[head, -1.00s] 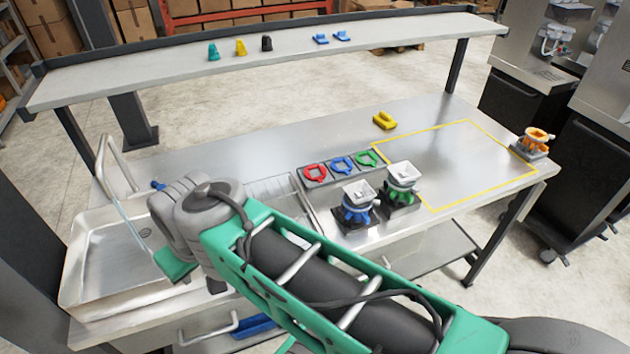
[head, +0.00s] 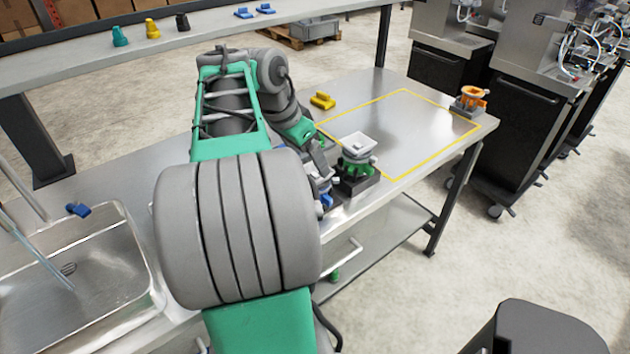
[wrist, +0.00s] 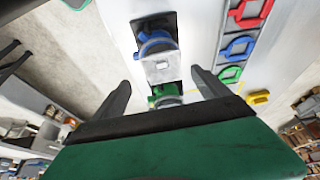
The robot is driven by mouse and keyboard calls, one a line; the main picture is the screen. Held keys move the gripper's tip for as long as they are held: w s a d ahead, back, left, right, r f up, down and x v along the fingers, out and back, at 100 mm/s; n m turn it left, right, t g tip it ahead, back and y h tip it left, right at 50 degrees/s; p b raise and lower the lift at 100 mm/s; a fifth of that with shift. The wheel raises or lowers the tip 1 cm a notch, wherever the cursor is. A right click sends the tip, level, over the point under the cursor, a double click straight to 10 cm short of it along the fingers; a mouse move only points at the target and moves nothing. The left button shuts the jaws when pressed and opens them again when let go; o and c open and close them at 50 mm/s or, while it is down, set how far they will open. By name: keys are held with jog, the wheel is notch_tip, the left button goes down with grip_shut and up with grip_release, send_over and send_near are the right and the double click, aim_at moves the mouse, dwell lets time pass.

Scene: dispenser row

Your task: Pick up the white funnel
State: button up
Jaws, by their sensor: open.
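A white square-topped funnel (head: 357,143) sits upright on a green dispenser (head: 357,168) with a dark base. A second dispenser, blue (head: 326,198), stands just left of it in the head view, and my arm hides most of it. In the wrist view, a white funnel (wrist: 163,69) shows beside the blue dispenser (wrist: 155,43), with part of the green dispenser (wrist: 164,91) below it. My gripper (wrist: 162,82) is open, its two fingers apart on either side of this area and holding nothing. Whether the fingers are level with a funnel is unclear.
Red (wrist: 250,12), blue (wrist: 237,47) and green rings lie in a row beside the dispensers. A yellow block (head: 322,100) lies behind them. The yellow-outlined area (head: 415,125) is clear; an orange dispenser (head: 470,97) stands at the table's right end. A sink (head: 75,270) is at left.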

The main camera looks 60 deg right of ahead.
aim_at(313, 175)
jog(key=x, duration=0.5)
jog(key=shift+w+d+f, duration=0.1)
jog(key=shift+d+f, duration=0.15)
jog(key=shift+c, duration=0.3)
jog(key=c, duration=1.4)
jog(key=shift+r, duration=0.15)
jog(key=shift+c, duration=0.2)
